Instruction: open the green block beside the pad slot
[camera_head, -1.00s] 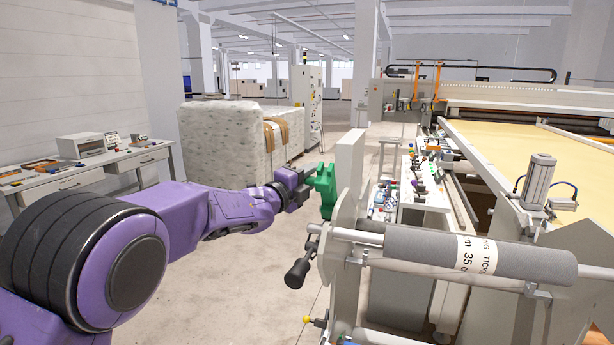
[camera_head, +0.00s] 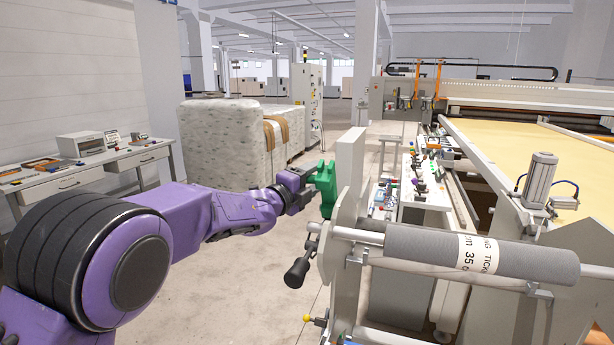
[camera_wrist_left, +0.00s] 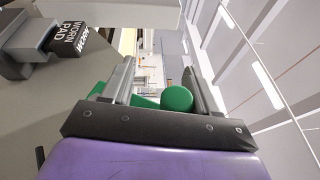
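The green block (camera_head: 326,188) stands at the left side of the pale upright panel by the roller stand. My left gripper (camera_head: 309,180) is right at its left side in the head view. In the left wrist view, the two fingers of the left gripper (camera_wrist_left: 163,88) stand wide apart. A round green part of the block (camera_wrist_left: 177,99) shows between them, close to one finger, with a gap to the other. I cannot tell whether they touch. A black label reading "WORN PAD" (camera_wrist_left: 73,38) sits on a grey part at upper left. My right gripper is not in view.
A grey fabric roll (camera_head: 480,252) on a metal bar and a black-knobbed crank (camera_head: 297,272) stand just right of and below my left gripper. A wrapped bale (camera_head: 222,145) stands behind on the floor.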

